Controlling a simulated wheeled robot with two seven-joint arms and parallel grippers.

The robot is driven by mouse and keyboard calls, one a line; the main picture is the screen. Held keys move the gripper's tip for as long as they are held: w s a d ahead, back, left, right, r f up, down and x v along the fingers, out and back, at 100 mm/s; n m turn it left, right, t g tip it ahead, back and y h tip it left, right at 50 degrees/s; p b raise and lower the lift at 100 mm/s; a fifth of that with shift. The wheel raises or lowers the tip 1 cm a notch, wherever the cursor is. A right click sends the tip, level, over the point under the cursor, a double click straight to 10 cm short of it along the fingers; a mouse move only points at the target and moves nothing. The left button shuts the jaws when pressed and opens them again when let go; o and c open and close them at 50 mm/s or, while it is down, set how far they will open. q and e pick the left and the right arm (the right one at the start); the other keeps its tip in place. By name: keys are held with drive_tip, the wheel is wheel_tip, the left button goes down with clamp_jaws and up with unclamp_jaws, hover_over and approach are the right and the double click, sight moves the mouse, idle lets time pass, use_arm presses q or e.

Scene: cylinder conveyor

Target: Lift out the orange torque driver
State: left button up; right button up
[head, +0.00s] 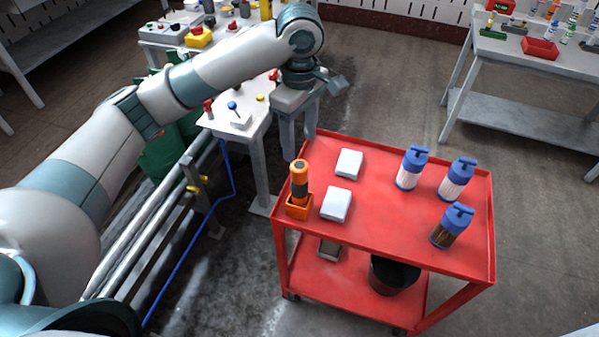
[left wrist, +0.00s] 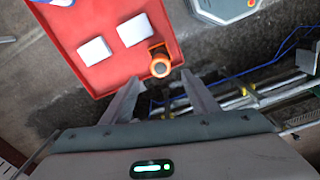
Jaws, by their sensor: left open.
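The orange torque driver (head: 299,180) stands upright in an orange holder (head: 298,208) at the left front corner of the red cart's top. It has a dark band and an orange cap. In the left wrist view the driver (left wrist: 160,66) is seen from above, just beyond my fingertips. My left gripper (head: 338,84) is above and behind the cart in the head view, and its two fingers (left wrist: 158,80) stand apart with nothing between them. The gripper is clear of the driver. My right gripper is not in view.
The red cart (head: 400,225) also carries two white boxes (head: 349,163) and several blue-topped canisters (head: 412,168). A black bucket (head: 392,275) is on its lower shelf. A control bench (head: 240,122) stands behind left, and a grey table (head: 530,60) at the back right. Floor right of the cart is clear.

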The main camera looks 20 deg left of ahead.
sight(300, 164)
use_arm(q)
wheel_tip(300, 164, down, 16)
drive_tip(key=shift+p, duration=1.2)
drive_tip(key=shift+c, duration=0.2)
clamp_jaws()
drive_tip(key=c, duration=1)
unclamp_jaws()
drive_tip(key=shift+c, duration=0.9)
drive_tip(key=shift+r+p, duration=3.8)
drive_tip(key=shift+p, duration=1.35)
